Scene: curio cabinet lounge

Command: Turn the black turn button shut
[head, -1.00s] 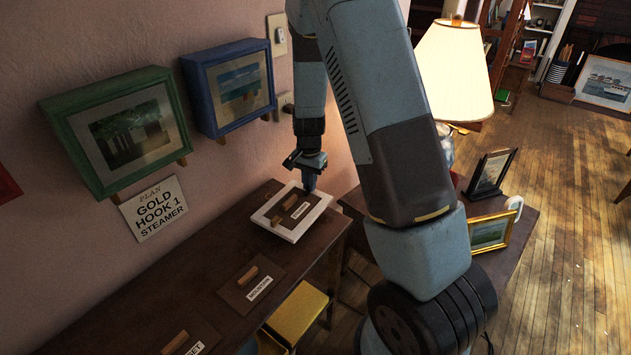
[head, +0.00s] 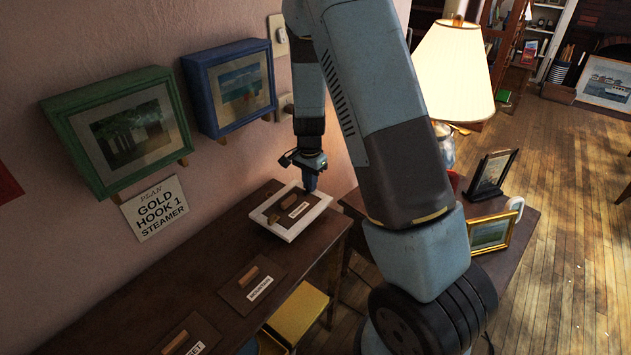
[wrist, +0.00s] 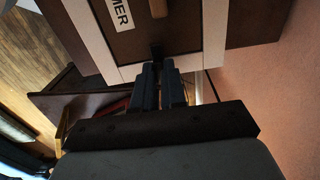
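The black turn button (wrist: 156,50) shows as a small dark piece at the rim of a white frame (wrist: 88,40) in the wrist view, right by my fingertips. My gripper (wrist: 160,66) has its two fingers close together, with only a thin gap between them. The fingertips are over the frame's edge, at or just beside the button; I cannot tell if they touch it. In the head view the white frame (head: 268,230) lies on the dark table, holding a brown back panel (head: 282,219) with a label. My gripper (head: 310,188) points down at its far edge.
Two more labelled brown panels, one marked mountain (head: 240,295), lie on the dark table (head: 175,285). A lit lamp (head: 452,75) and small frames stand on the right table.

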